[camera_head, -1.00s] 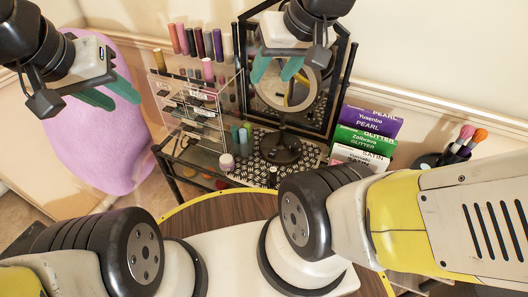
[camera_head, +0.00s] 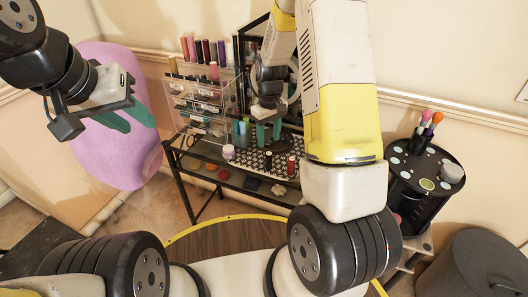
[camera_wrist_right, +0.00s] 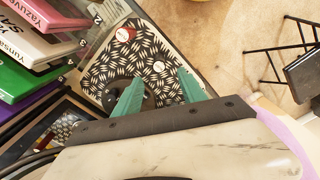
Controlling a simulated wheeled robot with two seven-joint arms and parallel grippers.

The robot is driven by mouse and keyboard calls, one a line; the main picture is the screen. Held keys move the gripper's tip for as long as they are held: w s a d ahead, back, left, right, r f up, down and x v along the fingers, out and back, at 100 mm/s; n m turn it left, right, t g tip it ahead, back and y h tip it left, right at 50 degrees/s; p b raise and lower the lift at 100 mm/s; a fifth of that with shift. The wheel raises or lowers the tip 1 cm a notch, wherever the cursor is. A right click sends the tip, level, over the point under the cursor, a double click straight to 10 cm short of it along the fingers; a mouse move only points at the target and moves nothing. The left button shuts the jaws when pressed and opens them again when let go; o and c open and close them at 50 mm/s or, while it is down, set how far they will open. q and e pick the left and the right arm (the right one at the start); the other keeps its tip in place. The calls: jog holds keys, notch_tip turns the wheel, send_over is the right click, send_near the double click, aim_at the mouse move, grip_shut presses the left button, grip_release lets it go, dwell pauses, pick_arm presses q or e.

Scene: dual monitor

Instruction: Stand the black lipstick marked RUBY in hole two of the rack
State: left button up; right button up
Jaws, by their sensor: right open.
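A black lipstick (camera_head: 268,160) and a dark red one (camera_head: 291,166) stand on the black-and-white patterned mat (camera_head: 246,170). No RUBY mark is legible. The clear rack (camera_head: 203,118) has several lipsticks (camera_head: 207,50) standing along its back; hole numbers are too small to read. My right gripper (camera_head: 268,143) is open and empty, above the mat near the black lipstick. My left gripper (camera_head: 141,126) is open and empty, left of the rack.
A framed mirror (camera_head: 272,80) stands behind the mat. A black round stand (camera_head: 428,168) with brushes is at the right. A pink seat (camera_head: 120,165) is at the left.

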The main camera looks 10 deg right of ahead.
aim_at(268, 153)
notch_tip(268, 153, down, 9)
jog(key=shift+f, duration=0.1)
dwell(0.4)
jog(key=shift+c, duration=0.2)
grip_shut()
